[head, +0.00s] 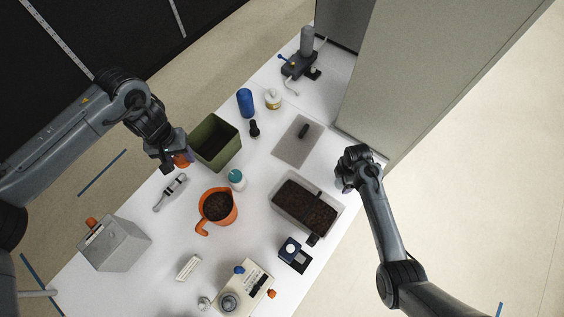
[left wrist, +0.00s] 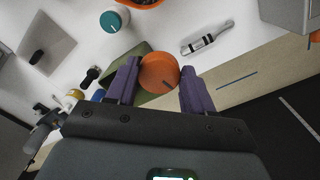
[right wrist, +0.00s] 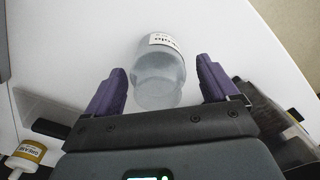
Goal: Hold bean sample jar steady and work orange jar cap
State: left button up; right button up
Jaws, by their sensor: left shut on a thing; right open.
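In the head view the cap (head: 182,161) shows just under my left gripper (head: 176,158), beside the green bin. A clear, labelled jar (right wrist: 158,75) stands on the white table in the right wrist view, between the spread fingers of my right gripper (right wrist: 158,88). I cannot see either finger touching it. In the head view my right gripper (head: 348,178) is at the table's right edge and hides the jar.
A bean tray (head: 333,213) and a grey mat (head: 283,150) lie left of my right gripper. A tall beige panel (head: 440,70) rises behind it.

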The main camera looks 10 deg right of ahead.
jog(key=shift+f, duration=1.25)
jog(key=c, duration=1.4)
jog(key=o, duration=1.5)
